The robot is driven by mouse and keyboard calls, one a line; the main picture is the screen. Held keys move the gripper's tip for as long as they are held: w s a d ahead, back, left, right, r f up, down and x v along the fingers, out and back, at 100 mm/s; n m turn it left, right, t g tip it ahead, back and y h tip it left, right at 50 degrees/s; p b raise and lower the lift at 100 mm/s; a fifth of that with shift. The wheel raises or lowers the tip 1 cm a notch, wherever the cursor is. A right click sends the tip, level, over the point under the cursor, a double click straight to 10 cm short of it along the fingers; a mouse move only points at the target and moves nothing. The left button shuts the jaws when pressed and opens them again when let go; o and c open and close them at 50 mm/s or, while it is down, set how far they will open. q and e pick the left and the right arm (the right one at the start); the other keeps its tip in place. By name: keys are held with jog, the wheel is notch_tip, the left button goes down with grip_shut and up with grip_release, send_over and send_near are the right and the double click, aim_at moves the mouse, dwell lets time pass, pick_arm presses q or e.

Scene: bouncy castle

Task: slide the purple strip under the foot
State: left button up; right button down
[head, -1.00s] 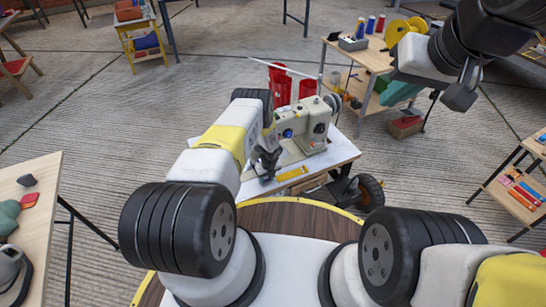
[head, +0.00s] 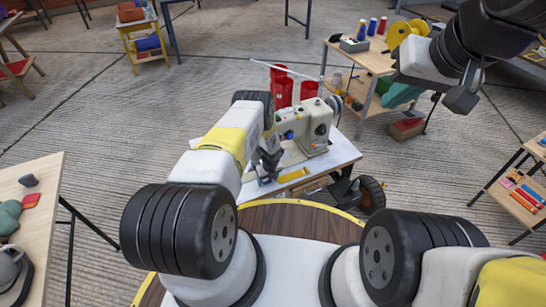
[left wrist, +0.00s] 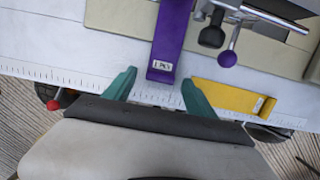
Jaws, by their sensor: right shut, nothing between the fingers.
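The purple strip (left wrist: 170,38) lies on the machine's white bed, running away from me, with a small white label near its near end. My left gripper (left wrist: 158,92) is open; its green fingers stand on either side of the strip's near end, apart from it. In the head view this gripper (head: 267,165) is low in front of the cream sewing machine (head: 308,130). Metal rods, a black knob (left wrist: 212,37) and a purple ball (left wrist: 227,58) are right of the strip; I cannot make out the foot clearly. My right gripper (head: 463,92) is shut and empty, raised at upper right.
A yellow piece (left wrist: 232,97) lies right of the strip on the bed, close to the right finger. Red containers (head: 282,90) stand behind the machine.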

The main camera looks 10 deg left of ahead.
pick_arm(q)
jog(key=shift+r, duration=0.1)
jog(key=a+v, duration=0.1)
jog(key=v, duration=0.6)
jog(key=shift+d+r, duration=0.35)
jog(key=shift+d, duration=0.15)
notch_tip(320, 180, up, 33)
jog(key=w+a+n+t, duration=0.1)
jog(key=w+a+n, duration=0.2)
jog(key=n, duration=0.7)
jog(key=s+r+n+t+h, duration=0.1)
jog(key=s+r+n, duration=0.3)
jog(key=r, duration=0.4)
jog(key=s+r+n, duration=0.3)
jog(key=s+r, duration=0.2)
jog(key=r, duration=0.4)
jog(key=s+d+r+n+h, duration=0.1)
jog(key=s+r+n, duration=0.3)
jog(key=s, duration=0.5)
jog(key=s+r+n+t, duration=0.1)
jog(key=s+r+n, duration=0.2)
jog(key=s, duration=0.6)
jog(key=s+d+r+n+t+h, duration=0.1)
jog(key=s+r+n, duration=0.3)
jog(key=s, duration=0.5)
jog(key=shift+d+r+n+h, duration=0.3)
jog(key=shift+d+r, duration=0.05)
jog(key=shift+r, duration=0.5)
